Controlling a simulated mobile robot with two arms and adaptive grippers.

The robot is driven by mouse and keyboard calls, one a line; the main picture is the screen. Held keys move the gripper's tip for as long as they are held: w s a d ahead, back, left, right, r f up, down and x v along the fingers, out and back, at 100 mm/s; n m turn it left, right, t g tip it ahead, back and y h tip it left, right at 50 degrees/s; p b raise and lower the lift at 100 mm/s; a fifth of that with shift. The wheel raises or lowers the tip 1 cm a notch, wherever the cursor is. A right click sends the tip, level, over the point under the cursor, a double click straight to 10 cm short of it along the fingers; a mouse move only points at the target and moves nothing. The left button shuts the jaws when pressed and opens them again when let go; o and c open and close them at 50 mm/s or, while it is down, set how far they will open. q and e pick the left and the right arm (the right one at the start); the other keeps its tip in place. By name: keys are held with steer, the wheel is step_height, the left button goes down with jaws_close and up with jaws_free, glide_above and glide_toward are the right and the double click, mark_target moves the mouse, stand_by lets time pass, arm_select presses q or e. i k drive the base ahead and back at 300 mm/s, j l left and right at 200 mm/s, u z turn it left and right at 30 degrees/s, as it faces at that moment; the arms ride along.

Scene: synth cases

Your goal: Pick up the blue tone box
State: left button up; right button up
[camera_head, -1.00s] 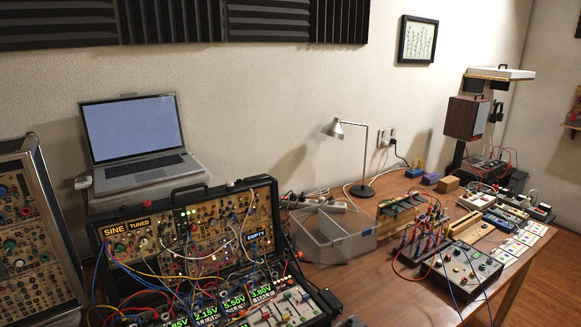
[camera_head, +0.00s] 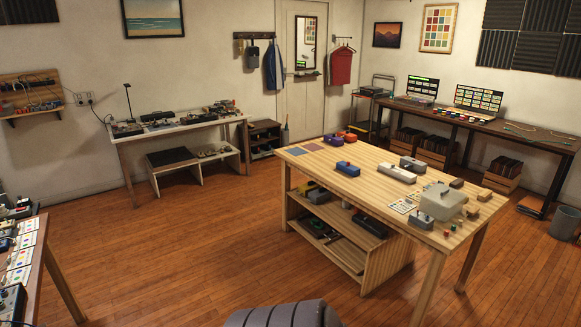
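A small blue box (camera_head: 347,168) sits on the top of the light wooden table (camera_head: 372,192), near its left long edge. It is the clearest match for the blue tone box, though I cannot read any label on it. Neither of my grippers shows in this view.
On the table are purple and orange boxes (camera_head: 347,136), a long pale box (camera_head: 397,174) and a grey case (camera_head: 442,201). Wooden floor (camera_head: 190,240) lies open to the left of the table. A bench (camera_head: 8,250) edges in at left.

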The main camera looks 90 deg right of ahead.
mark_target(353, 171)
steer(key=z, duration=3.2)
steer(key=u, duration=0.75)
steer(key=i+u, duration=0.3)
steer(key=i, duration=1.7)
steer(key=i+z, duration=0.1)
steer(key=i, duration=1.2)
steer(key=i+j+z, duration=0.1)
steer(key=i, duration=1.25)
steer(key=i+l+z, duration=0.1)
steer(key=i+z, duration=0.15)
steer(key=i, duration=0.3)
steer(key=i+z, duration=0.3)
steer(key=i, duration=0.25)
steer(key=i+j+z, duration=0.25)
steer(key=i, duration=0.3)
steer(key=i+j+z, duration=0.25)
steer(key=i, duration=0.3)
steer(key=z, duration=2.8)
steer(key=j, duration=0.1)
